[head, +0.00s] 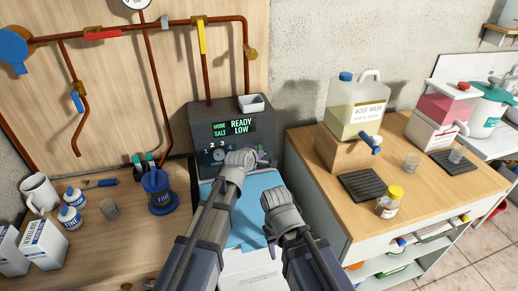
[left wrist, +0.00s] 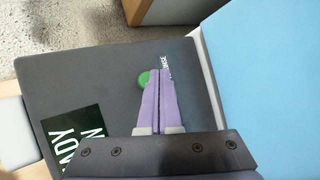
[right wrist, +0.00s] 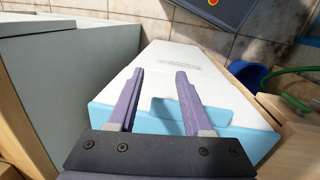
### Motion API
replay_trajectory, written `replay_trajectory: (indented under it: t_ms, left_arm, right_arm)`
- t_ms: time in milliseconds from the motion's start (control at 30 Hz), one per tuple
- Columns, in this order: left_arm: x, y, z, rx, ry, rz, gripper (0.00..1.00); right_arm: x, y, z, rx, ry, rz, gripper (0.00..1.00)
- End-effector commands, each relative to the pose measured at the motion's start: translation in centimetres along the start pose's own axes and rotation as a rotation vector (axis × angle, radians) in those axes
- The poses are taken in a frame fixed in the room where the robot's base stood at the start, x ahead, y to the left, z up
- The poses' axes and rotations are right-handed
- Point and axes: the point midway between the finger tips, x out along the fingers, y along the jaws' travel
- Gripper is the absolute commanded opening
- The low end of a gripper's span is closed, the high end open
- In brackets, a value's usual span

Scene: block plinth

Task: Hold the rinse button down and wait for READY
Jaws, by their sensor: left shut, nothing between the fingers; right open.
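The dark machine (head: 200,112) stands against the back wall. Its display (head: 234,127) reads MODE READY and SALT LOW in green. In the left wrist view the green button (left wrist: 143,78) shows beside a partly covered label (left wrist: 165,62) that seems to read RINSE. My left gripper (head: 245,157) is at the machine's front panel, and its closed fingers (left wrist: 164,76) overlap the button's edge. Whether they press it I cannot tell. My right gripper (head: 270,200) is open and empty over a white, blue-sided block (right wrist: 180,75), as the right wrist view shows.
Left on the wooden bench are a mug (head: 38,192), small bottles (head: 70,217) and a blue holder (head: 158,190). On the right counter are a jug (head: 352,108), a black mat (head: 362,185) and a yellow-capped bottle (head: 389,203).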

Motion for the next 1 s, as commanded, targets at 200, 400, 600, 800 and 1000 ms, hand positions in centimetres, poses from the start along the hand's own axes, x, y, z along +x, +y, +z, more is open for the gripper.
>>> replay_trajectory:
  t_ms: [200, 400, 600, 800, 1000]
  left_arm:
    - [0.28, 0.21, -0.18, 0.0, 0.0, 0.0, 0.0]
    - [0.62, 0.48, -0.45, 0.0, 0.0, 0.0, 0.0]
    - [0.58, 0.45, -0.44, 0.0, 0.0, 0.0, 0.0]
    - [0.63, 0.48, -0.47, 0.0, 0.0, 0.0, 0.0]
    - [0.78, 0.59, -0.58, 0.0, 0.0, 0.0, 0.0]
  right_arm:
    - [-0.01, 0.0, 0.0, 0.0, 0.0, 0.0, 0.5]
    - [-0.02, 0.0, 0.0, 0.0, 0.0, 0.0, 0.5]
    - [-0.02, 0.0, 0.0, 0.0, 0.0, 0.0, 0.5]
    - [-0.02, 0.0, 0.0, 0.0, 0.0, 0.0, 0.5]
    - [-0.02, 0.0, 0.0, 0.0, 0.0, 0.0, 0.5]
